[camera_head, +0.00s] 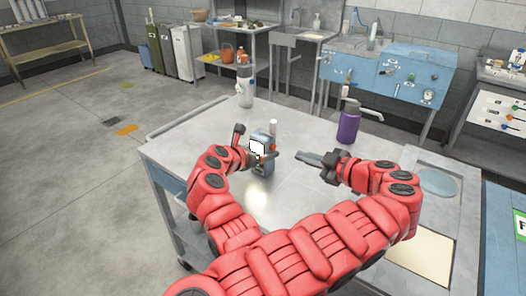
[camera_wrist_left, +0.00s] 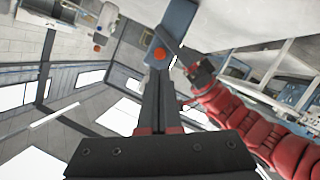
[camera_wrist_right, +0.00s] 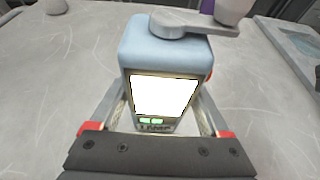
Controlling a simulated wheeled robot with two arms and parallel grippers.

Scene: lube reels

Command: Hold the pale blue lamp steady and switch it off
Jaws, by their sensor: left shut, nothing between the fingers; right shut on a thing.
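The pale blue lamp (camera_head: 262,135) stands on the grey table with its white panel lit, and a glow lies on the tabletop in front. My right gripper (camera_head: 257,157) is shut around its body; in the right wrist view a finger lies along each side of the lamp (camera_wrist_right: 164,55). An orange-red button (camera_wrist_left: 160,55) shows on the lamp's side in the left wrist view. My left gripper (camera_head: 300,156) is shut and empty, right of the lamp, pointing at it. In the left wrist view its fingertips (camera_wrist_left: 160,80) line up with the button; contact is unclear.
The table (camera_head: 190,140) is clear left of the lamp. My left arm crosses in front.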

